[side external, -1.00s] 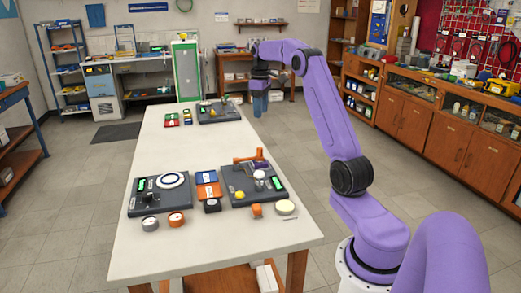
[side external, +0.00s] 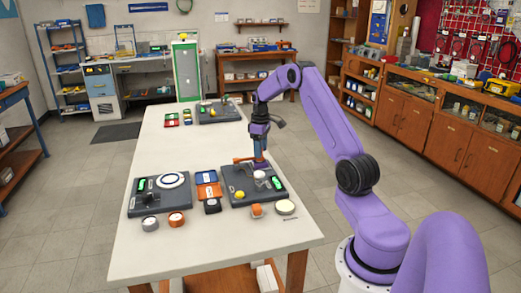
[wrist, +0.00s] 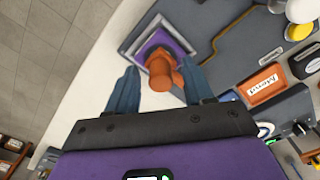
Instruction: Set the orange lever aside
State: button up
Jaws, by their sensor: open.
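The orange lever (side external: 243,160) is at the back edge of the right-hand dark test board (side external: 236,196), partly hidden by my gripper in the side view. In the wrist view the orange lever (wrist: 161,72) stands over a purple square with a grey frame (wrist: 152,40). My gripper (wrist: 160,82) is open, with one blue finger on each side of the lever. No contact with it can be made out. In the side view my gripper (side external: 260,165) points down over the back of the board.
Another dark board (side external: 150,206) with a white ring (side external: 172,180) lies left. The table (side external: 178,148) is clear between the front and back boards.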

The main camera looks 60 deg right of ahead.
jog(key=shift+f, duration=0.3)
grip_shut()
